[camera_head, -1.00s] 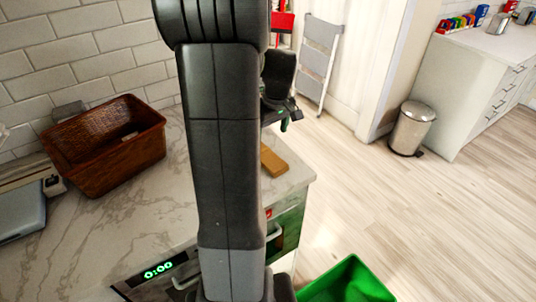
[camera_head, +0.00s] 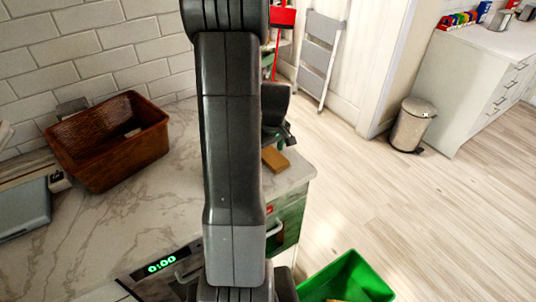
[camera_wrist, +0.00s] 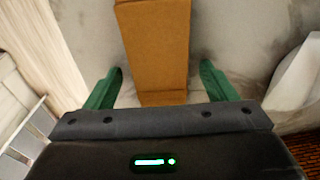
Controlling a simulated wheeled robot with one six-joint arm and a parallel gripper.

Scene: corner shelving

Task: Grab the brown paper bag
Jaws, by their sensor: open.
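The brown paper bag (camera_head: 275,160) lies on the marble counter near its right end, partly behind my arm in the head view. In the wrist view the bag (camera_wrist: 155,45) runs from the top edge down to between my gripper's green fingers. My gripper (camera_wrist: 162,70) is open, with one finger on each side of the bag and a gap on both sides. In the head view my gripper is mostly hidden behind my arm, just above the bag. The bag's far end is cut off in the wrist view.
A brown wicker basket (camera_head: 110,150) stands on the counter at left, by the tiled wall. A green bin (camera_head: 350,275) is on the floor before the counter. A grey step ladder (camera_head: 318,60) leans at the back.

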